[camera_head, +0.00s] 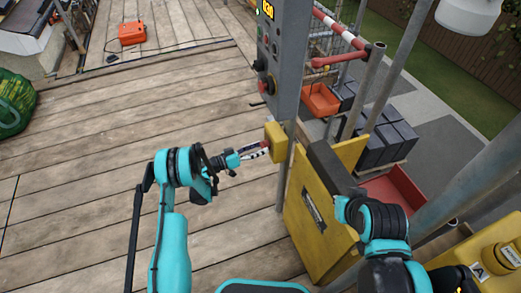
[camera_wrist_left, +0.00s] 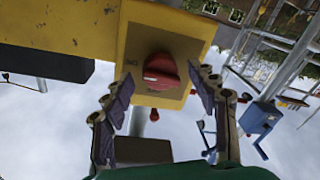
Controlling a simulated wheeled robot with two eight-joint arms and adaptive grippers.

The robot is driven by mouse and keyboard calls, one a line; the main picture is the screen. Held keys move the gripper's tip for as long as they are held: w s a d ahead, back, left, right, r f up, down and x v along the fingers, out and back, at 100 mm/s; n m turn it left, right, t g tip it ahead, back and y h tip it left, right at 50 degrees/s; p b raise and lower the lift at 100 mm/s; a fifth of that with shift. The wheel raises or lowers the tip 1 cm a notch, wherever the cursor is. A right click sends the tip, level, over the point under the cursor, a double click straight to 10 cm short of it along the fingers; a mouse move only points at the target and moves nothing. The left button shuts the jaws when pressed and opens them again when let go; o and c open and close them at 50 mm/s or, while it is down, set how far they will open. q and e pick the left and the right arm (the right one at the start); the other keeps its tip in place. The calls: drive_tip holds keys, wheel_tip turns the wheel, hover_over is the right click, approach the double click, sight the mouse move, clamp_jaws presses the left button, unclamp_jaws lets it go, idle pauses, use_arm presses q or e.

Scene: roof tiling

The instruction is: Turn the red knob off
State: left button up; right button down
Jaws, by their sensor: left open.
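The red knob (camera_wrist_left: 162,72) sits on a square beige plate on the face of a yellow box (camera_wrist_left: 85,25) in the left wrist view. It has a pale mark on its front, and small lettering is on the plate to its left. In the head view the yellow box (camera_head: 276,142) is fixed by the grey post, and the knob is largely hidden by the gripper. My left gripper (camera_head: 257,150) is open, pointing at the box. Its fingers (camera_wrist_left: 164,84) stand on either side of the knob, with visible gaps.
A grey control panel (camera_head: 284,55) with a lit display and a red button (camera_head: 266,84) stands above the box. A yellow machine body (camera_head: 310,205) is below right. Metal poles (camera_head: 377,85) and dark tile stacks (camera_head: 392,138) are beyond. The wooden deck (camera_head: 100,130) at left is mostly clear.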

use_arm(q)
drive_tip(key=shift+w+d, duration=0.25)
drive_tip(key=shift+d, duration=0.15)
drive_tip(key=c, duration=1.1)
drive_tip(key=shift+w+r+n+g, duration=0.15)
drive_tip(key=shift+n+g, duration=0.3)
drive_tip(key=shift+n, duration=3.75)
drive_tip(key=shift+r+n+g, duration=0.1)
drive_tip(key=shift+n+g, duration=0.35)
drive_tip(key=shift+n, duration=3.75)
